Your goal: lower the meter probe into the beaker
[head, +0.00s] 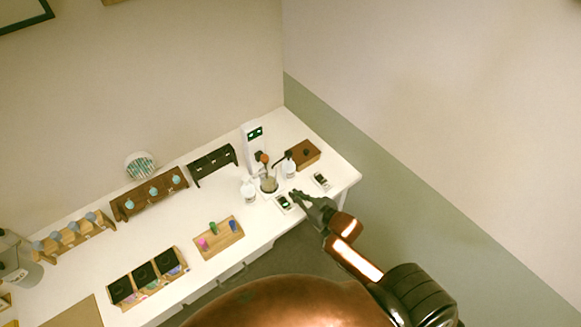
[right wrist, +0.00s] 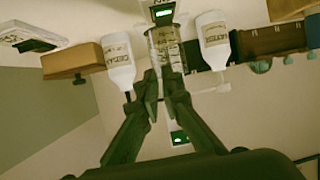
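A clear beaker (head: 269,185) stands near the right end of the white table; it also shows between two white bottles in the right wrist view (right wrist: 165,48). Behind it stands a white meter (head: 254,140) with a green display. An orange-topped dark part (head: 264,158) is above the beaker; I cannot tell for sure whether it is the probe. My right gripper (head: 296,195) is just right of and nearer than the beaker. In the right wrist view its fingers (right wrist: 163,78) are apart, with no held thing visible. My left gripper is not in view.
White bottles (head: 249,190) and (head: 290,168) flank the beaker closely. A small device with a green display (head: 284,203) lies in front, another (head: 320,181) to the right. A brown box (head: 303,154) stands behind. A wooden tray (head: 217,238) lies to the left.

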